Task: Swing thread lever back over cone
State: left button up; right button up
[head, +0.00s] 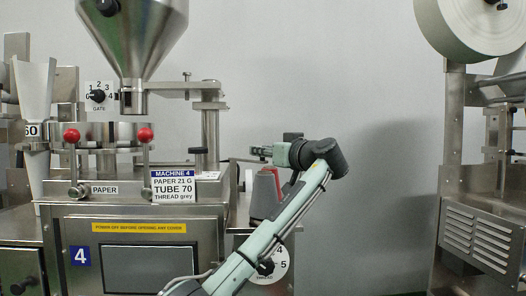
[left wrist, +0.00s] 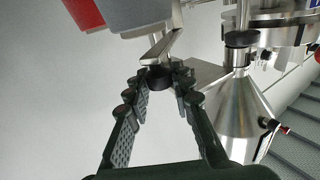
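In the left wrist view, which looks upside down, the thread lever (left wrist: 163,47) is a flat metal bar with a dark round knob (left wrist: 156,78) at its end. My left gripper (left wrist: 160,82) has its fingers spread on either side of this knob; contact is not clear. A grey cone (left wrist: 140,14) and a red cone (left wrist: 84,13) sit beside the lever. In the head view my left gripper (head: 258,151) points left, just above the grey cone (head: 262,198) and red cone (head: 275,180). The lever is hard to make out there. My right gripper is not in view.
Machine 4 (head: 130,220) stands at the left with a steel hopper (head: 135,35) above it. The hopper also shows in the left wrist view (left wrist: 240,105). Another machine (head: 480,225) with a paper roll (head: 470,25) stands at the right. Bare wall lies between them.

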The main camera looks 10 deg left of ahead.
pick_arm(q)
jog(key=o, duration=0.4)
jog(key=shift+w, duration=0.1)
jog(key=v, duration=1.2)
